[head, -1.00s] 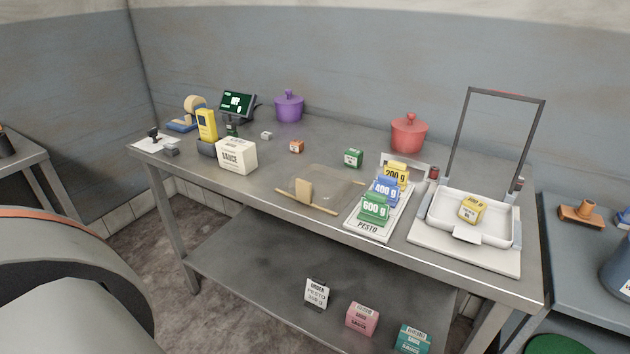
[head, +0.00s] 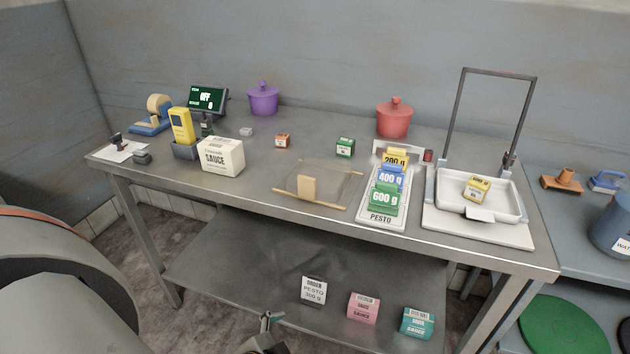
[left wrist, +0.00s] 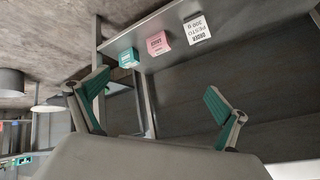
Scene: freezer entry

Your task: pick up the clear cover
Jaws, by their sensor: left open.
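The clear cover (head: 330,182) lies flat on the steel table near its front edge. It looks like a see-through sheet with wood-coloured strips along its edges and a tan block handle (head: 307,188) standing at the front. My left gripper (left wrist: 156,82) is open and empty in the left wrist view, its two green-padded fingers spread wide. My right gripper is not in view.
Right of the cover stands a pesto tray (head: 373,214) with weight-marked boxes, then a white scale-like tray (head: 478,231) under a tall frame.

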